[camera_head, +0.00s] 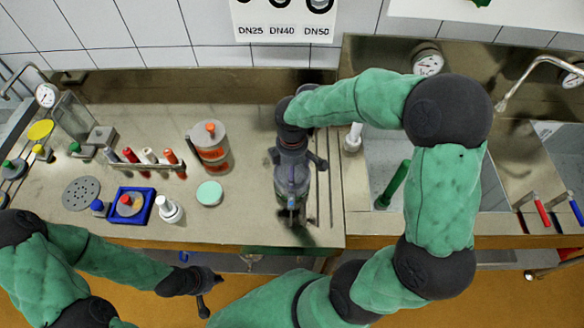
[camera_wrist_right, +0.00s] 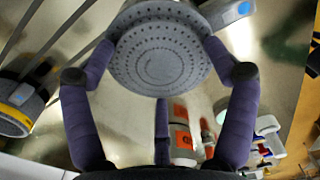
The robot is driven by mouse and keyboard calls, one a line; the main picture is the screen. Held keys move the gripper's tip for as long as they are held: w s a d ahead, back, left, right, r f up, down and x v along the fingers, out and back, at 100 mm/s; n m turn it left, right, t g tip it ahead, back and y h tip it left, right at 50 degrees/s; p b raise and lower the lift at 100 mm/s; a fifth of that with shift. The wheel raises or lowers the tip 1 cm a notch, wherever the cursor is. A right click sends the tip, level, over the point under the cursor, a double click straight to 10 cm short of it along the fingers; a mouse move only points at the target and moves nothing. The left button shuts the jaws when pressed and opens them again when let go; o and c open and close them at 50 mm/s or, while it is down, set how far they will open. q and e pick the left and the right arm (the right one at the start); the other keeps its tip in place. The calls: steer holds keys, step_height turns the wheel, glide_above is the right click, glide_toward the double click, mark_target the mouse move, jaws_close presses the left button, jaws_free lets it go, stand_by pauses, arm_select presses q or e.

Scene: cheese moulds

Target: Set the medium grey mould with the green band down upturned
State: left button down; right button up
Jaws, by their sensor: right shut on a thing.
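My right gripper (camera_head: 291,170) is above the right part of the worktop, near the drain grooves. In the right wrist view its fingers (camera_wrist_right: 160,100) are shut around a grey mould (camera_wrist_right: 160,62). The mould's round perforated face is turned toward the wrist camera. I cannot make out its green band, and its far side is hidden. In the head view the gripper and arm largely cover the mould, so I cannot tell whether it touches the worktop. My left gripper (camera_head: 207,289) is low at the front, with fingers spread and empty.
An orange-banded container (camera_head: 210,147) and a pale green disc (camera_head: 209,193) stand left of the right gripper. A blue tray (camera_head: 130,205) and a perforated plate (camera_head: 81,194) lie further left. A sink (camera_head: 385,180) is to the right. A yellow-banded grey object (camera_wrist_right: 20,105) shows in the wrist view.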

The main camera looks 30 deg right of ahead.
steer(key=o, duration=1.1)
steer(key=shift+c, duration=0.2)
step_height(320, 180, up, 12)
steer(key=p, duration=0.2)
steer(key=shift+p, duration=0.3)
steer(key=shift+r, duration=0.1)
